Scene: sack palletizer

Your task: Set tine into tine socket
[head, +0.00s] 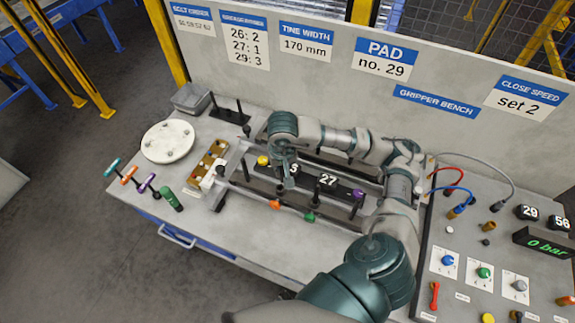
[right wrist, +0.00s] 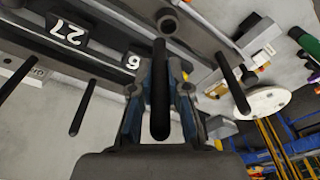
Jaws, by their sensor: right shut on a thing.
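My right gripper (head: 285,170) is over the gripper bench, beside the label 27 (head: 328,180). In the right wrist view its two fingers (right wrist: 160,105) are shut on a black rod-shaped tine (right wrist: 160,85). The tine's far end is close to a grey fixture (right wrist: 168,20); I cannot tell whether it sits in a socket. The number beside it is partly hidden by a finger. Other black tines show in the wrist view, one at the right (right wrist: 233,85) and one at the left (right wrist: 82,105). My left gripper is not in view.
A round white plate (head: 168,141), a brown block with holes (head: 208,160) and coloured T-handled tools (head: 130,176) are on the left of the bench. A black rack with upright rods (head: 230,115) stands behind. A control panel (head: 480,255) is at the right.

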